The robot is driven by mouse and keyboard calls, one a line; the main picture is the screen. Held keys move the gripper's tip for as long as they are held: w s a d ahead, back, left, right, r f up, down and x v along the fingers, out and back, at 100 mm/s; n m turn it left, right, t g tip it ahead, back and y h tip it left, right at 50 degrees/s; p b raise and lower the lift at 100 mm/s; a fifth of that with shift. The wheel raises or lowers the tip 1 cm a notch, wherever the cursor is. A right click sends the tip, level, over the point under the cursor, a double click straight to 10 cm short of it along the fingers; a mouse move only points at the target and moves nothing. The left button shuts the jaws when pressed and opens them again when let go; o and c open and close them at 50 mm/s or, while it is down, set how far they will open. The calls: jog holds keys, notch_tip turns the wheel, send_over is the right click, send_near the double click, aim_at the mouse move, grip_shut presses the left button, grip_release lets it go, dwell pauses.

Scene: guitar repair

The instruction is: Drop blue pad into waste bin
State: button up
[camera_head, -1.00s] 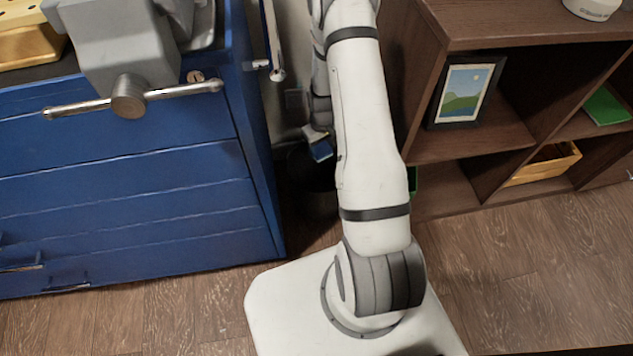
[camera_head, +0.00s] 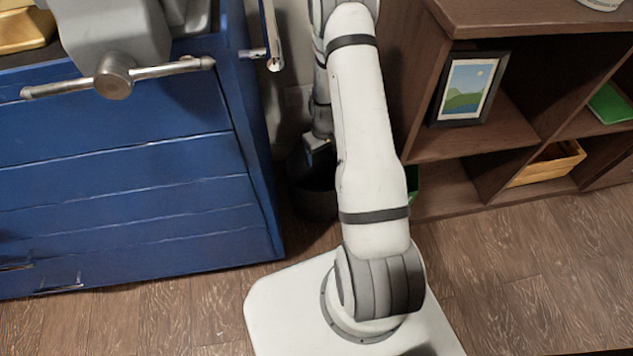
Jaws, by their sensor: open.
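The black waste bin (camera_head: 312,204) stands on the floor in the gap between the blue cabinet and the brown shelf. My arm covers its right side. My gripper (camera_head: 316,147) is above the bin's opening, pointing down, and is partly hidden behind my arm. It is open. The blue pad does not show now; the inside of the bin is too dark to make out.
The blue drawer cabinet (camera_head: 120,190) with a grey vise (camera_head: 115,40) on top is to the left. The brown shelf (camera_head: 440,150) is to the right, with a framed picture (camera_head: 466,90) and a yellow crate (camera_head: 547,164). Wood floor (camera_head: 540,260) is clear in front.

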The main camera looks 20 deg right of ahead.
notch_tip(320, 180, up, 8)
jog(key=p, duration=0.3)
jog(key=shift+f, duration=0.15)
dwell(0.5)
